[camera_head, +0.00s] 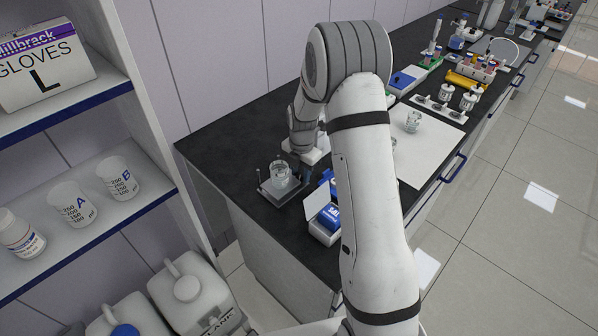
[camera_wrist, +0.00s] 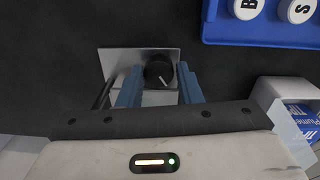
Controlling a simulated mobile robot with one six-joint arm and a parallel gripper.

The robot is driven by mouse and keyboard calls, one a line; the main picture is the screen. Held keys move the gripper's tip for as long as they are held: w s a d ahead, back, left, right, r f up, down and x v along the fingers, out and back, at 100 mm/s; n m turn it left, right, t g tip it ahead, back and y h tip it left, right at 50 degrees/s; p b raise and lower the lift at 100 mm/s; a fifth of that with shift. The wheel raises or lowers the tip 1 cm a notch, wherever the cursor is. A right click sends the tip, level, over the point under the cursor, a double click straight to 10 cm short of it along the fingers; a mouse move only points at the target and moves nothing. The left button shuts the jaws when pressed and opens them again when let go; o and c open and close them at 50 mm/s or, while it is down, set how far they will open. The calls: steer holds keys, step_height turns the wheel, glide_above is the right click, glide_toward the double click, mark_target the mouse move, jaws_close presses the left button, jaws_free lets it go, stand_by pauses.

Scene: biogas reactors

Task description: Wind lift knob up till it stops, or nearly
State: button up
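The lift knob (camera_wrist: 160,73) is round and black, with a white pointer line, in the upper middle of the wrist view. It sits in front of a grey metal plate (camera_wrist: 112,60). The blue fingers of my gripper (camera_wrist: 160,82) stand on either side of the knob, very close to it; I cannot tell whether both press on it. In the head view my gripper (camera_head: 307,172) is low beside the lift (camera_head: 267,192), at its right. A clear glass vessel (camera_head: 280,172) stands on the lift. The knob is hidden in the head view.
A blue tray (camera_wrist: 225,38) with white lettered caps is at the upper right of the wrist view. A white box with blue packets (camera_head: 324,222) stands right of the lift. A white mat (camera_head: 430,145) with glassware lies farther along the black bench. The bench behind the lift is clear.

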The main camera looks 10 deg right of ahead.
mark_target(301, 176)
steer(key=c, duration=0.5)
steer(key=shift+f+m+b, duration=0.2)
steer(key=shift+m+b, duration=0.6)
steer(key=shift+b, duration=0.05)
steer(key=shift+r+m+b, duration=0.15)
steer(key=shift+m+b, duration=0.55)
steer(key=shift+m, duration=0.9)
steer(key=o, duration=0.9)
steer(key=shift+o, duration=0.2)
steer(key=shift+r, duration=0.1)
steer(key=shift+r, duration=0.2)
step_height(301, 176, up, 7)
steer(key=shift+s+r+b, duration=0.1)
steer(key=shift+r+b, duration=0.05)
steer(key=shift+b, duration=0.35)
